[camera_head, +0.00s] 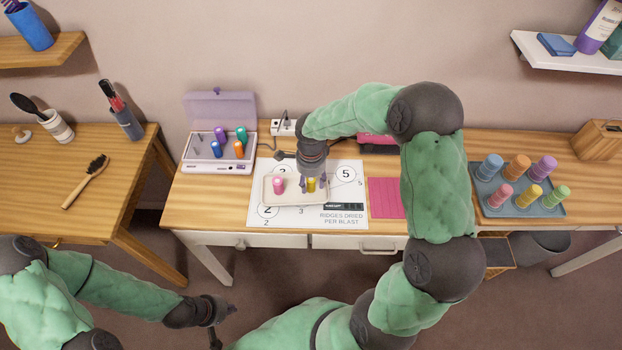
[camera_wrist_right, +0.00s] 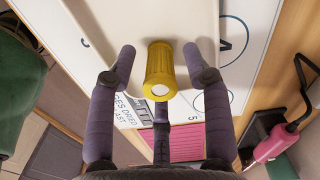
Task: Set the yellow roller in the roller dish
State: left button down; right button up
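The yellow roller (camera_head: 311,185) stands in the right part of the cream roller dish (camera_head: 293,198). In the right wrist view the yellow roller (camera_wrist_right: 160,72) appears end-on against the pale dish (camera_wrist_right: 200,20). My right gripper (camera_head: 314,184) is low over the dish with its fingers around the roller. In the wrist view my right gripper's fingers (camera_wrist_right: 159,52) are spread, with a gap on each side of the roller. A pink roller (camera_head: 278,185) stands in the dish's left part. My left gripper (camera_head: 224,325) is empty, well in front of the table, with its fingers apart.
The dish rests on a printed white mat (camera_head: 290,218). A purple roller case (camera_head: 215,166) with several rollers is to the left. A pink ridged pad (camera_head: 385,197) lies to the right. A blue-grey tray (camera_head: 520,208) of rollers is further right. A pink-handled appliance (camera_wrist_right: 272,146) shows in the wrist view.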

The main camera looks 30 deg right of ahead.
jog(key=shift+r+p, duration=0.35)
jog(key=shift+r, duration=0.15)
notch_tip(320, 180, up, 11)
jog(key=p, duration=0.3)
jog(key=shift+r, duration=0.2)
jog(key=shift+c, duration=0.3)
dwell(0.7)
